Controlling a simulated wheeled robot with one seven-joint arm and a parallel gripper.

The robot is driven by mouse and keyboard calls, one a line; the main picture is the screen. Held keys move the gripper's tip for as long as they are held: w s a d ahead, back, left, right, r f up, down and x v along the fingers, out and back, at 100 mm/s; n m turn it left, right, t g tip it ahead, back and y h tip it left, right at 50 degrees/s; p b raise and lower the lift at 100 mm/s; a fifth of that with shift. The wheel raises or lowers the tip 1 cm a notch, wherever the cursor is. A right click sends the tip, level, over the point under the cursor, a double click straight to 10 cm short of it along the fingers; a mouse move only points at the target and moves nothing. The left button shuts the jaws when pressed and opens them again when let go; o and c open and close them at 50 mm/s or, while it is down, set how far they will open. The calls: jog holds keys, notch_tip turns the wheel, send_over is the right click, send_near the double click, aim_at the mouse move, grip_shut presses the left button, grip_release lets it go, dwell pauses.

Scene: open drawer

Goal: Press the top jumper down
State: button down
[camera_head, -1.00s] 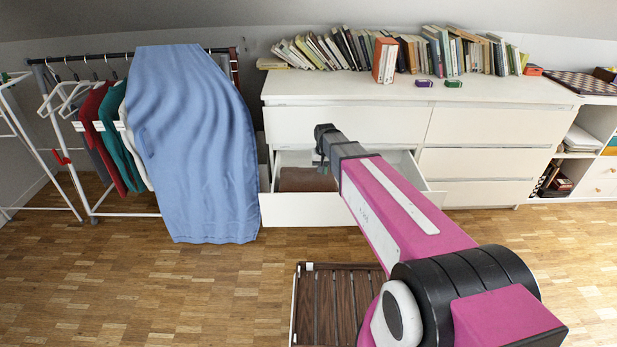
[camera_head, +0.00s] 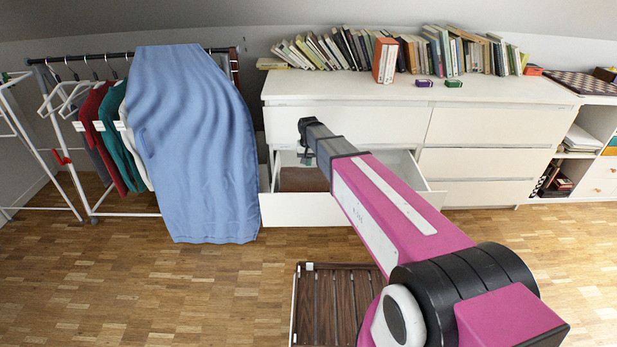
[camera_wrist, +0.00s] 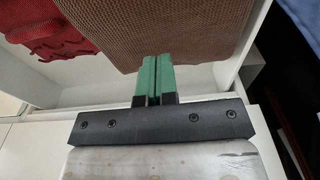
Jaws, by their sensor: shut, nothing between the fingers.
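A brown knitted jumper (camera_wrist: 150,30) lies in the open drawer (camera_head: 300,211). It also shows in the head view (camera_head: 303,180), partly hidden by my arm. A red knitted garment (camera_wrist: 48,38) lies beside it at the left of the wrist view. My gripper (camera_wrist: 154,63) has green fingertips, closed together with nothing between them. In the wrist view its tips overlap the near edge of the brown jumper; I cannot tell whether they touch it. In the head view my gripper (camera_head: 307,158) is over the left part of the drawer.
The white dresser (camera_head: 365,88) carries books (camera_head: 395,52) on top. A blue cloth (camera_head: 195,145) hangs on the clothes rack left of the drawer. A brown slatted wooden piece (camera_head: 325,305) lies on the floor in front.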

aim_at(309, 181)
jog(key=shift+w+f, duration=0.15)
jog(key=shift+f, duration=1.4)
jog(key=shift+w+f, duration=0.15)
jog(key=shift+f, duration=1.4)
jog(key=shift+f, duration=0.15)
jog(key=shift+f, duration=2.2)
jog(key=shift+s+d+r, duration=0.1)
jog(key=shift+s+r, duration=0.2)
jog(key=shift+s, duration=0.5)
jog(key=shift+s+r, duration=0.3)
jog(key=shift+s, duration=0.45)
jog(key=shift+r, duration=0.1)
notch_tip(309, 181, up, 10)
jog(key=s, duration=0.1)
jog(key=shift+r, duration=0.25)
